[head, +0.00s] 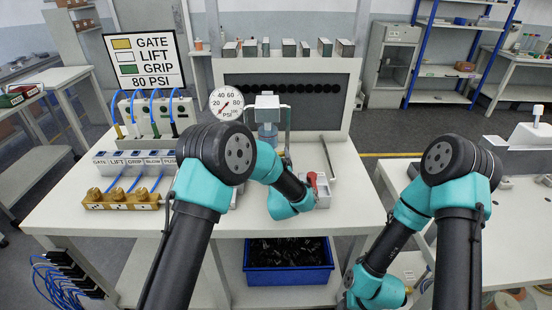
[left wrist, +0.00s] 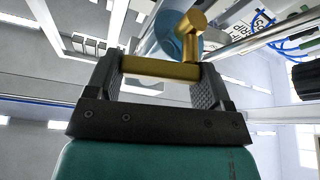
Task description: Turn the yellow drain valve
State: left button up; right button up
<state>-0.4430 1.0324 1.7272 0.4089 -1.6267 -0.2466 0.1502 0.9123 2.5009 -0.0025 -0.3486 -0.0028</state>
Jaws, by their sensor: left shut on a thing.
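In the left wrist view the yellow drain valve (left wrist: 190,42) hangs under a round blue bowl (left wrist: 158,44). Its yellow bar-shaped handle lies across between the two dark fingers of my left gripper (left wrist: 160,70). The fingers are shut on this handle, one at each end. In the head view the blue bowl (head: 267,130) sits under a grey housing (head: 267,101) at the back of the bench. My left arm hides the valve and my left gripper there. My right arm is folded down at the right, and its gripper is not visible.
A pressure gauge (head: 226,103) stands left of the housing. A sign (head: 144,61) reads GATE, LIFT, GRIP, 80 PSI. A brass manifold (head: 120,200) with blue hoses is at the bench's left. A red-handled part (head: 313,180) is close to my left wrist. A blue bin (head: 288,276) is below.

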pick_arm(q)
jog(key=shift+a+r+n+y, duration=0.1)
jog(key=shift+n+y, duration=0.2)
jog(key=shift+n, duration=0.6)
jog(key=o, duration=0.9)
jog(key=shift+r, duration=0.55)
jog(key=r, duration=0.1)
jog(key=s+r, duration=0.1)
jog(key=shift+s+r, duration=0.1)
jog(key=shift+r, duration=0.2)
jog(key=s, duration=0.5)
jog(key=s+r, duration=0.1)
jog(key=s, duration=0.9)
jog(key=shift+r, duration=0.15)
